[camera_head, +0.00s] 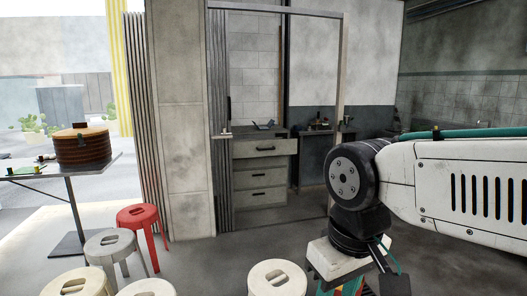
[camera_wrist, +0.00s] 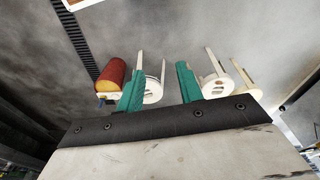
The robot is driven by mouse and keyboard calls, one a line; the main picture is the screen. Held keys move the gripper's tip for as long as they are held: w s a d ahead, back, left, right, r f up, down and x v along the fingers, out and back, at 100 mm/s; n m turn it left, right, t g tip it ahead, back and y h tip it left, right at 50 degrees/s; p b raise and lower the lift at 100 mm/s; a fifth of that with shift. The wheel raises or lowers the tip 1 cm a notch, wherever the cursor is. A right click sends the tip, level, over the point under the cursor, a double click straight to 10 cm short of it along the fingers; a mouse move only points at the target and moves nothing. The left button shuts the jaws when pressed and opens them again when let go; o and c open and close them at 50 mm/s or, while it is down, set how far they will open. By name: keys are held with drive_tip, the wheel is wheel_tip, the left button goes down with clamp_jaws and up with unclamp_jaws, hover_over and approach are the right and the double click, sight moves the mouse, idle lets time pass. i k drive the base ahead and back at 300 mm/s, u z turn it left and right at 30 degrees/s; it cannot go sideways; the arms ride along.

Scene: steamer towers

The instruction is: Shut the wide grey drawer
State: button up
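The wide grey drawer (camera_head: 265,148) is the top one in a grey cabinet (camera_head: 238,185) beyond a framed opening. It appears to stick out past the drawers below, with a dark handle on its front. Two lower drawers (camera_head: 266,188) look flush. My gripper (camera_head: 342,288) hangs low at the bottom right of the head view, far in front of the cabinet and partly cut off. In the wrist view its two teal fingers (camera_wrist: 160,68) are spread apart with nothing between them. The drawer does not clearly show in the wrist view.
A red stool (camera_head: 145,222), a grey stool (camera_head: 110,243) and a pale stool (camera_head: 277,277) stand on the floor, with others at bottom left. A table (camera_head: 95,166) with a round wooden steamer (camera_head: 82,147) is at left. Open floor (camera_head: 235,255) lies before the framed opening (camera_head: 338,75).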

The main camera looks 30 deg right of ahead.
sight(250, 147)
drive_tip(key=z, duration=0.4)
drive_tip(key=k, duration=0.45)
drive_tip(key=z, duration=1.1)
drive_tip(key=i, duration=2.6)
drive_tip(key=z, duration=0.45)
drive_tip(key=i, duration=1.85)
drive_tip(key=u, duration=1.25)
drive_tip(key=i, duration=1.7)
drive_tip(key=u, duration=0.45)
drive_tip(key=i, duration=0.95)
drive_tip(key=u, duration=0.05)
